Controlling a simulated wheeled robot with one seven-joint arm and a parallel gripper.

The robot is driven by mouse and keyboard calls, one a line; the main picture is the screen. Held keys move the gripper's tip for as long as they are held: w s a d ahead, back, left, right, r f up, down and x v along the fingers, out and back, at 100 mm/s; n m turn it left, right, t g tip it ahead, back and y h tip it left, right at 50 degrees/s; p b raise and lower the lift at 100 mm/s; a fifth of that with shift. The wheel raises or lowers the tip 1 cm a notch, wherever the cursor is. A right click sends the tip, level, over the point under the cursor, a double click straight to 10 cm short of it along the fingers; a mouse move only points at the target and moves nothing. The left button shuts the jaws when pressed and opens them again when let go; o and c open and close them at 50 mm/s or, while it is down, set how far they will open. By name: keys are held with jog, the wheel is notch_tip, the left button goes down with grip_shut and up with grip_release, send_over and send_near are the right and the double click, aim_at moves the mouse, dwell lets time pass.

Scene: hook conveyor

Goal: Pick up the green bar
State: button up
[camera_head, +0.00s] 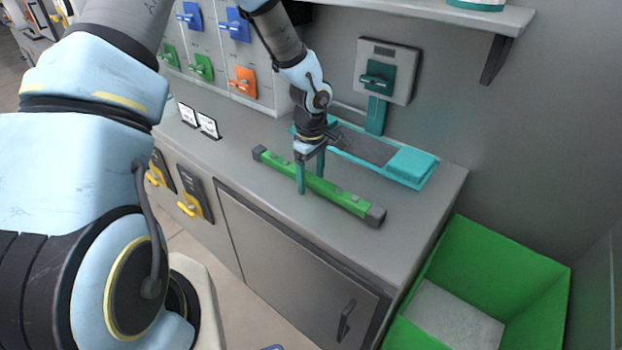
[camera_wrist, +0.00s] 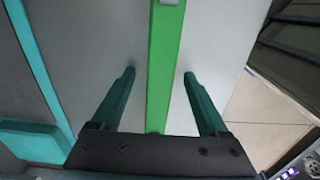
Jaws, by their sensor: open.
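The green bar (camera_head: 338,193) lies on the grey counter top, a long bar with dark end caps. In the wrist view the green bar (camera_wrist: 165,65) runs up the middle of the picture, between the two fingers. My gripper (camera_head: 311,178) points down over the bar, with one teal finger on each side of it. In the wrist view my gripper (camera_wrist: 158,75) is open, with a gap between each finger and the bar. I cannot tell how far the fingertips are above the counter.
A teal-framed conveyor (camera_head: 412,167) lies behind the bar, under a wall-mounted teal hook unit (camera_head: 378,77). A green bin (camera_head: 545,262) stands at the right of the counter (camera_head: 240,175). Two small cards (camera_head: 208,124) stand at the left. A shelf (camera_head: 430,10) overhangs the back.

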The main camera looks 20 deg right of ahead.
jog(key=shift+c, duration=0.2)
grip_shut()
dwell(0.4)
dwell(0.3)
